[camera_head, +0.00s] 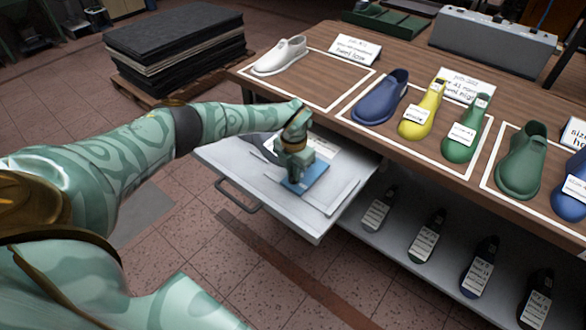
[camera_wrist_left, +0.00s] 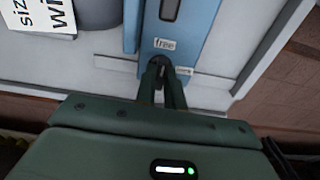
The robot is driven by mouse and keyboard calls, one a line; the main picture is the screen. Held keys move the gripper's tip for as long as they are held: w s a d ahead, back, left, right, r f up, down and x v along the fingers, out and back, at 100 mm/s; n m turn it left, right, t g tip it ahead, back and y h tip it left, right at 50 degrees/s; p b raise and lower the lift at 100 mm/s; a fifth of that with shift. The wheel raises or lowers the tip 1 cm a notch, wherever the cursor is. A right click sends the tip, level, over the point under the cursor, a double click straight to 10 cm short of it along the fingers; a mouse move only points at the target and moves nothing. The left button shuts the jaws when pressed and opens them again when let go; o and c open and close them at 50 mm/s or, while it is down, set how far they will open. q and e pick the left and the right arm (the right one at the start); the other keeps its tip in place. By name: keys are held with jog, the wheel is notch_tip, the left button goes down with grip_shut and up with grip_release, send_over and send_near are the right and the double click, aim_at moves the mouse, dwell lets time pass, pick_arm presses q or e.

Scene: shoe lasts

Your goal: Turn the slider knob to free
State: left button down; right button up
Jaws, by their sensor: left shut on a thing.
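A blue device (camera_head: 312,178) lies in a pulled-out grey drawer (camera_head: 318,218). In the left wrist view the blue device (camera_wrist_left: 200,28) has a dark window (camera_wrist_left: 170,9) and a small label reading "free" (camera_wrist_left: 164,44). My left gripper (camera_head: 293,176) points down onto the device. In the left wrist view its fingertips (camera_wrist_left: 163,78) are shut on a small dark knob (camera_wrist_left: 160,62) just below the "free" label. The fingers hide most of the knob, so its exact setting cannot be told. My right gripper is not in view.
A wooden bench (camera_head: 318,45) carries several shoe lasts in white-outlined areas, with job cards. More tagged lasts stand on the shelf (camera_head: 395,245) below. A printed card (camera_wrist_left: 38,15) lies beside the device. A stack of dark sheets (camera_head: 175,45) sits on a pallet at the back left.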

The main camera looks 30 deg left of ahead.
pick_arm(q)
jog(key=shift+n, duration=0.3)
jog(key=c, duration=1.5)
grip_release()
notch_tip(320, 180, up, 16)
jog(key=p, duration=0.5)
jog(key=shift+r, duration=0.15)
